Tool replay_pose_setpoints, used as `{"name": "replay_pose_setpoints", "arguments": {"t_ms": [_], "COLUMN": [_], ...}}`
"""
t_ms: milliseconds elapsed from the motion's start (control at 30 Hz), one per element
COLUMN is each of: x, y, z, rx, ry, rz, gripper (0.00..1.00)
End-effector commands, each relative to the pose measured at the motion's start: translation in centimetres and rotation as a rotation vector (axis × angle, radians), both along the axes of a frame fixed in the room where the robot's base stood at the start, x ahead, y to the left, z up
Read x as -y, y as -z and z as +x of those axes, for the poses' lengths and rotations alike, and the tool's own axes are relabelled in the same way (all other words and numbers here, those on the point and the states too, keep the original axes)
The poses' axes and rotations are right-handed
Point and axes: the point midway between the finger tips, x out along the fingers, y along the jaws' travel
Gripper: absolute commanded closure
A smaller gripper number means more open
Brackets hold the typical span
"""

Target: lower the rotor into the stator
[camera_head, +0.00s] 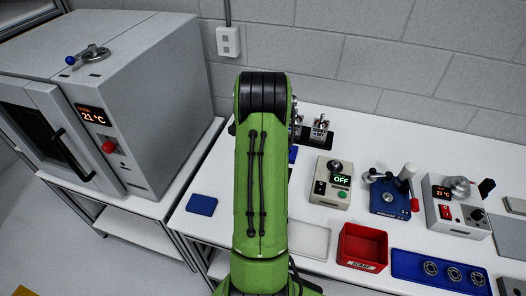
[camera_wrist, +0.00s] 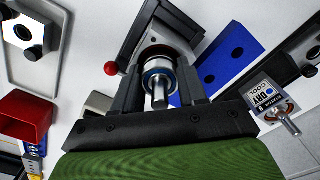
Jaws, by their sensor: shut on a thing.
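My gripper (camera_wrist: 160,76) shows in the wrist view with its two dark fingers on either side of a round metal part, the rotor (camera_wrist: 158,92). The fingers are shut on it. Its bright shaft points toward the camera, with a blue ring around its base. Beyond it is a dark fixture (camera_wrist: 128,37) with a pale face and a red ball knob. I cannot make out the stator with certainty; the rotor and fingers cover what lies behind them. In the head view my own green arm hides the gripper and rotor.
In the head view an instrument showing OFF (camera_head: 331,187), a blue fixture (camera_head: 390,197), a red bin (camera_head: 362,246) and a blue tray (camera_head: 420,268) with several rings stand right of my arm. A grey oven (camera_head: 150,90) is at the left. A blue plate (camera_wrist: 226,60) lies beside the gripper.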

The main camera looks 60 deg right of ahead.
Motion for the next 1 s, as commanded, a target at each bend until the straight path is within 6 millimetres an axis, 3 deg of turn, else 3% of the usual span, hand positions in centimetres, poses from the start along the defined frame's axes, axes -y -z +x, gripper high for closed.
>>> {"name": "replay_pose_setpoints", "arguments": {"t_ms": [300, 333, 500, 733, 833, 1000], "x": [0.05, 0.05, 0.04, -0.03, -0.02, -0.01], "y": [-0.12, -0.12, -0.09, 0.03, 0.03, 0.0], "z": [0.02, 0.02, 0.02, -0.02, -0.01, -0.01], "rx": [0.001, 0.001, 0.001, 0.0, -0.001, 0.0], "ry": [0.0, 0.0, 0.0, 0.0, 0.0, 0.0], "rz": [-0.002, -0.002, -0.002, 0.001, 0.001, 0.0], "gripper": [1.0, 0.57, 0.31, 0.27, 0.12, 0.12]}}
